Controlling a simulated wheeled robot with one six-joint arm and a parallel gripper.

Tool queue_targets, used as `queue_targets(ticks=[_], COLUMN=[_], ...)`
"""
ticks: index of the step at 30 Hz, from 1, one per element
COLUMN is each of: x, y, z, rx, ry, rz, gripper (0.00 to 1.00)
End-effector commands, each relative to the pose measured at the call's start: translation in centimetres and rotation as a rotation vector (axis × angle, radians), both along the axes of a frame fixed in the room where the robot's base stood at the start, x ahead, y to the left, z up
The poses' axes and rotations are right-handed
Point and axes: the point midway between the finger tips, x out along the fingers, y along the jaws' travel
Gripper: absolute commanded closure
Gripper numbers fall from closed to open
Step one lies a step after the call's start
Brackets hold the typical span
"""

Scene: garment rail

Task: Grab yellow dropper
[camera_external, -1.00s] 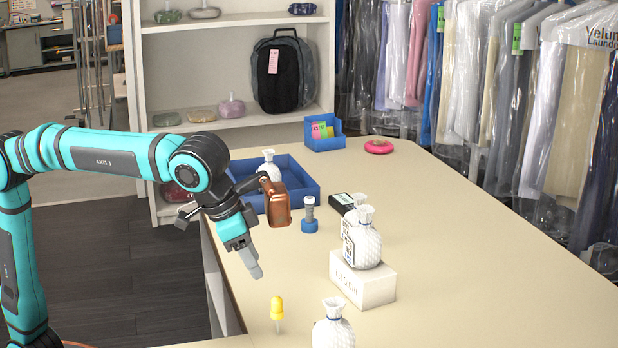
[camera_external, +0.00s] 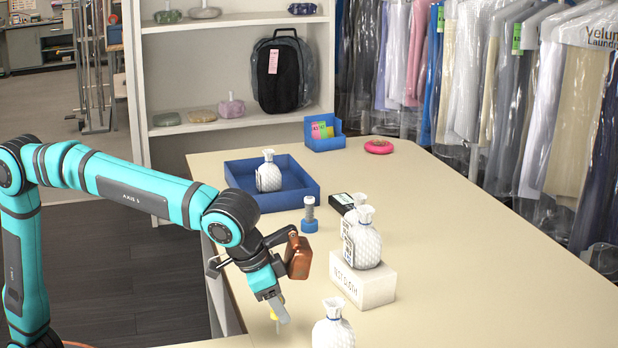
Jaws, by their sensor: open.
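The yellow dropper (camera_external: 274,316) stands near the front left of the table, mostly hidden behind my gripper; only bits of yellow and its thin lower part show. My gripper (camera_external: 281,314) points down at the dropper, with its fingers in front of it in this view. The gripper is open. I cannot tell whether the dropper is between the fingers or just behind them.
A white textured bottle (camera_external: 333,328) stands close right of the gripper. Another stands on a white box (camera_external: 362,281). A blue tray (camera_external: 310,192) with a bottle, a blue-based grey object (camera_external: 309,216) and a blue bin (camera_external: 324,143) are farther back. The table's right side (camera_external: 480,260) is clear.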

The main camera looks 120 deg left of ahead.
Motion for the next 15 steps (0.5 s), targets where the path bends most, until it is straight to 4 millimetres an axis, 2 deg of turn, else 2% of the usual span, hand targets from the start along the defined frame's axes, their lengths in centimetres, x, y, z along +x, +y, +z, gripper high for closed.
queue_targets(ticks=[3, 10, 15], x=[0.3, 0.35, 0.35], y=[0.26, 0.27, 0.26], z=[-1.01, -1.12, -1.1], rx=[0.0, 0.0, 0.0], ry=[0.001, 0.0, 0.0], rz=[0.0, 0.0, 0.0], gripper=[0.53, 0.55, 0.89])
